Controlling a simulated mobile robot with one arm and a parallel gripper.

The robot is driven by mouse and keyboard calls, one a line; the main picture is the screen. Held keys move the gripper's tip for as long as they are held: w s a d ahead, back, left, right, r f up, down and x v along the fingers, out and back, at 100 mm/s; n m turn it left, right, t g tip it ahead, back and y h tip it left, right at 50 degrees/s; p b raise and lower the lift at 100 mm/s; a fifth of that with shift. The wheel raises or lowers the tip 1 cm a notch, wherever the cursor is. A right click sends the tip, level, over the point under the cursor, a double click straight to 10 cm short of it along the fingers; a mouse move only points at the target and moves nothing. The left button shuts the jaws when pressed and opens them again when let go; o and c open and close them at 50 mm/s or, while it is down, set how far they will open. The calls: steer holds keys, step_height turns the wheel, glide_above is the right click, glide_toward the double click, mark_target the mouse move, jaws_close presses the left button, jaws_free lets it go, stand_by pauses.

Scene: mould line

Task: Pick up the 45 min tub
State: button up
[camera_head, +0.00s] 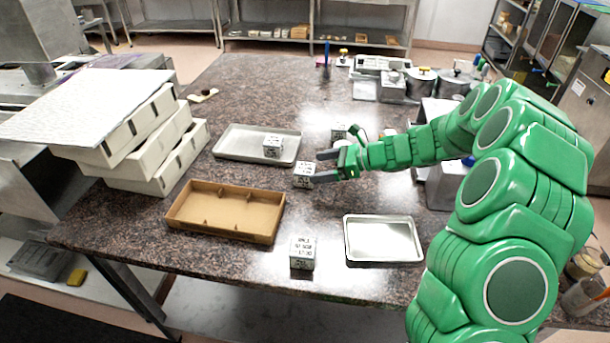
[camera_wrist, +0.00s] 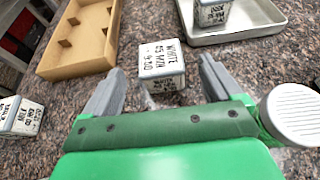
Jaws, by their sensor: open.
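A small white square tub (camera_head: 303,174) stands on the speckled table at my fingertips. In the wrist view the same tub (camera_wrist: 162,62) has a handwritten lid that seems to read "WHITE 45 MIN 9:30"; the number is hard to read. My gripper (camera_head: 320,168) is open and low over the table. In the wrist view its two fingers (camera_wrist: 160,75) point at the tub, one towards each side, with the tub at and slightly beyond the tips. I cannot tell whether either finger touches it.
Another labelled tub (camera_head: 272,146) sits in a metal tray (camera_head: 230,143). One more tub (camera_head: 302,253) stands near the front edge, between a shallow brown box (camera_head: 190,222) and an empty metal tray (camera_head: 383,258). A round white lid (camera_wrist: 294,112) is close right of my gripper.

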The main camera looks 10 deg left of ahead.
mark_target(299, 172)
steer(key=shift+f+x, duration=0.2)
steer(key=shift+x, duration=1.75)
steer(key=shift+f+x, duration=0.2)
steer(key=shift+x, duration=1.75)
steer(key=shift+d, duration=0.2)
steer(key=c, duration=1.1)
steer(key=shift+r, duration=0.15)
